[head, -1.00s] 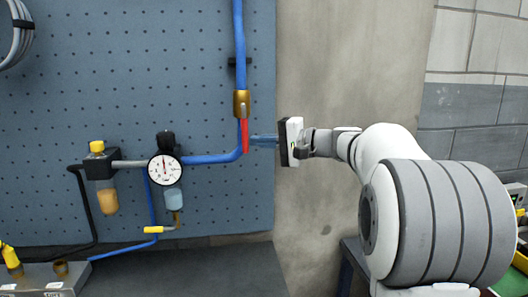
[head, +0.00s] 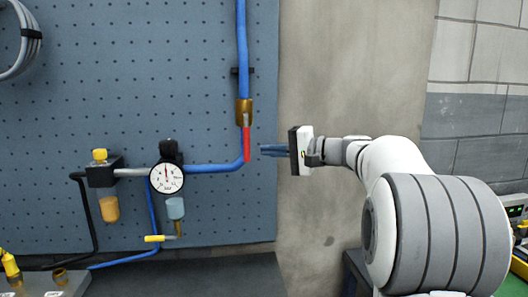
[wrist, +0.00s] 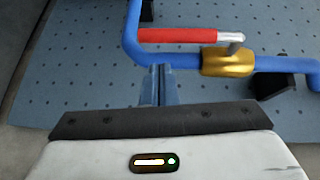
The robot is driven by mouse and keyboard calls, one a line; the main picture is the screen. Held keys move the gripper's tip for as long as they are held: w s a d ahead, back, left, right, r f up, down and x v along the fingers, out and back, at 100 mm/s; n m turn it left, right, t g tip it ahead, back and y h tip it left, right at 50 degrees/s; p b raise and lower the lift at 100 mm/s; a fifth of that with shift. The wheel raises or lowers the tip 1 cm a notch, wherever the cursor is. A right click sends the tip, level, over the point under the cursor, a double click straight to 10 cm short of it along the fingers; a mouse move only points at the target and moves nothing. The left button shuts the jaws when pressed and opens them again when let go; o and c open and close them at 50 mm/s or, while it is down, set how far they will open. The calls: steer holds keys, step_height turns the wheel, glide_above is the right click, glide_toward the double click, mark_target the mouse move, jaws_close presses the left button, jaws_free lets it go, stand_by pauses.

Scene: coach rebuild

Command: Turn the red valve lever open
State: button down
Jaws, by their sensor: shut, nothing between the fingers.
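The red valve lever (head: 246,143) hangs straight down from the brass valve (head: 244,111) on the blue pipe, in line with the vertical run of pipe. In the wrist view the red lever (wrist: 178,35) lies across the top, parallel to the pipe, with the brass valve (wrist: 228,62) at its right end. My gripper (head: 262,150) is just to the right of the lever's lower part, with a small gap between. Its blue fingers are together and empty; they also show in the wrist view (wrist: 160,72), pointing toward the pipe and lever.
The pipe (head: 215,168) bends left below the lever to a round gauge (head: 167,178). The blue pegboard (head: 90,90) is close behind. Bare wall (head: 330,80) lies to the right, and a dark bench (head: 200,275) is below.

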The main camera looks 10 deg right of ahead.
steer(key=f+b+v, duration=0.1)
steer(key=v, duration=1)
steer(key=shift+w+d, duration=0.35)
steer(key=shift+d, duration=0.1)
steer(key=shift+d, duration=0.1)
